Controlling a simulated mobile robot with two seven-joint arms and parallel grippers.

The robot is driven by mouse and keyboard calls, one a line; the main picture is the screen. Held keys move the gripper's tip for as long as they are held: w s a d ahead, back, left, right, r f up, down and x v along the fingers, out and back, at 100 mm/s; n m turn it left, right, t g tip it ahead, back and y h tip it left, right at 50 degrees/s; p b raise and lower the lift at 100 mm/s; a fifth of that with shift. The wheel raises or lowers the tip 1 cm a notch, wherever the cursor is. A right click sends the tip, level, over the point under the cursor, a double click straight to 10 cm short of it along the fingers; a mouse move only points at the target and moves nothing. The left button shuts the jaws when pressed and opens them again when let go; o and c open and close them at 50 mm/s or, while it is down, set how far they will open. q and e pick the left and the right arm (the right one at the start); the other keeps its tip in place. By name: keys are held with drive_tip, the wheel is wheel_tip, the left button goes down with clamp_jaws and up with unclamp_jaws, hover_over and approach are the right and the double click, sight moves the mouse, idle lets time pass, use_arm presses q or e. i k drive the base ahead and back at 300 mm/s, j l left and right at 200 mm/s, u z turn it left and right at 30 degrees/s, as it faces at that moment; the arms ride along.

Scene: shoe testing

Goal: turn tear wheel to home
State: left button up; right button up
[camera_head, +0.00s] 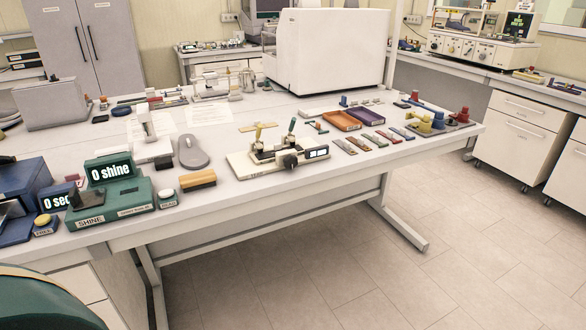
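A cream bench device (250,163) stands on the near part of the white table, right of centre. It has a dark round knob (290,160) on its front and a small display (316,153) beside the knob. A yellow-tan T-shaped part (258,130) and a green-topped lever (291,128) rise from it. The knob looks like a wheel that turns, but its label and angle are too small to read. Neither of my grippers is in view, and nothing touches the device.
A green unit reading "0 shine" (110,170) and a wooden-backed brush (198,181) lie to the left. A grey foot-shaped piece (193,152) stands behind the brush. Orange (340,120) and purple (371,118) trays and several coloured strips lie right. The tabletop in front of the device is narrow.

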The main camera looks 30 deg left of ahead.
sight(291, 161)
drive_tip(key=u, duration=0.75)
drive_tip(key=i+l+u, duration=0.15)
drive_tip(key=u, duration=0.3)
drive_tip(key=i+l+u, duration=0.1)
drive_tip(key=u, duration=0.35)
drive_tip(key=i+l+u, duration=0.1)
drive_tip(key=l+u, duration=0.65)
drive_tip(key=l, duration=0.15)
drive_tip(key=l+u, duration=0.3)
drive_tip(key=l, duration=0.2)
drive_tip(key=l+u, duration=0.2)
drive_tip(key=l, duration=0.9)
